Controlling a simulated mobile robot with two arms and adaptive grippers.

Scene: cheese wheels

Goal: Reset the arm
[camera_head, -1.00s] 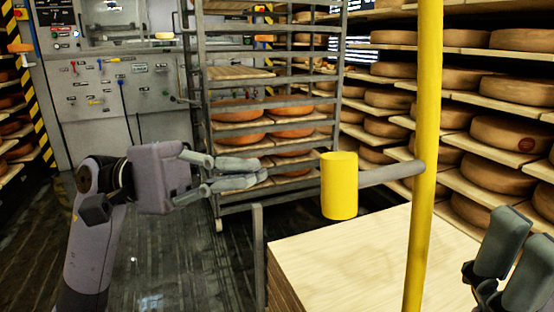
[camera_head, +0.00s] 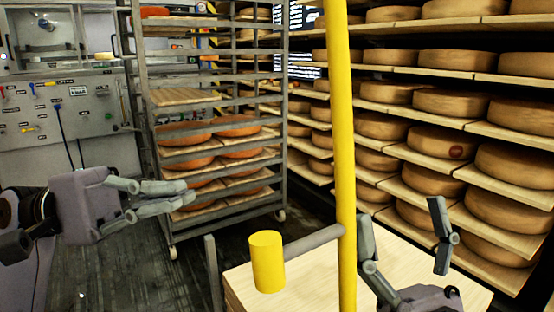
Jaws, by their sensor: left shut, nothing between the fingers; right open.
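My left gripper (camera_head: 165,195) is at the left of the head view, in front of the metal rack, with its fingers pointing right. It is shut and empty. My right gripper (camera_head: 408,225) is at the bottom right, beside the yellow post and over the wooden boards. Its two fingers point up and stand apart, with nothing between them. Parts of both arms are cut off by the picture's edges.
A yellow post (camera_head: 342,130) with a grey side bar and yellow cylinder (camera_head: 267,262) stands between my grippers. Stacked pale boards (camera_head: 310,275) lie behind it. A metal rack (camera_head: 140,120) holds orange cheeses. Shelves of cheese wheels (camera_head: 450,103) line the right. Dark floor is open at lower left.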

